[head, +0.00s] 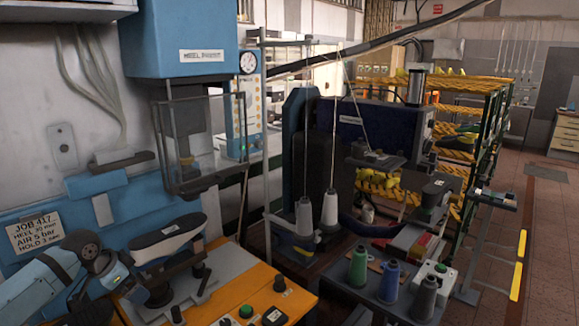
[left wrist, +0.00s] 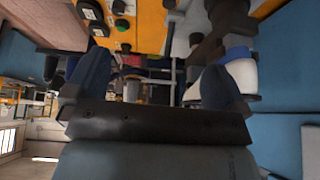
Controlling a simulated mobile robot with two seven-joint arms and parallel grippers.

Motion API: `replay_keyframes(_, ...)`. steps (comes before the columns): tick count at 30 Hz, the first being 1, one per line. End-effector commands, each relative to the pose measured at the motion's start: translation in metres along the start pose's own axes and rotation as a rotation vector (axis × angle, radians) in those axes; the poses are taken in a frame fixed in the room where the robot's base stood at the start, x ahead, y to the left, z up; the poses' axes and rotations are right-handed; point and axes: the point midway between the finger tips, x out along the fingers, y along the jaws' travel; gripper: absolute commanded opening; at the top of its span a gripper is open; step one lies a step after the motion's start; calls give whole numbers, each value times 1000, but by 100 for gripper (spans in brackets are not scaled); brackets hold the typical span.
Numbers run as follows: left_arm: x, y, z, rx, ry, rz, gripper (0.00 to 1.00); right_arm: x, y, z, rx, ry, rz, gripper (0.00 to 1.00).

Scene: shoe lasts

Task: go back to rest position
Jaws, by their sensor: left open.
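My left gripper (head: 118,284) is at the lower left of the head view, low beside the blue machine and close to the shoe last. In the left wrist view its two blue fingers (left wrist: 155,78) are spread wide, with nothing held between them. In the left wrist view a white and blue form, likely this last (left wrist: 241,76), shows by the right finger. My right gripper is not in view.
An orange control panel (head: 240,304) with buttons lies right of the last. Thread spools (head: 358,268) stand on a dark table. Open floor (head: 545,220) lies at the right.

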Motion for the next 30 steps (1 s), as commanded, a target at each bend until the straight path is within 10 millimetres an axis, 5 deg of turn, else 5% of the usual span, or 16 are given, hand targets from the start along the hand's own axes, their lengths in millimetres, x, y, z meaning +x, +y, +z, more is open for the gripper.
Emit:
replay_keyframes(6,90,86,29,-30,101,-8,100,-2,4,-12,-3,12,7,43)
replay_keyframes(13,150,192,75,-116,253,-44,100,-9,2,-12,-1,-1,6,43)
replay_keyframes(22,155,313,146,-272,423,-144,100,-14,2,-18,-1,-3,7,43)
replay_keyframes(30,128,369,192,-348,492,-245,100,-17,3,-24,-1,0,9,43)
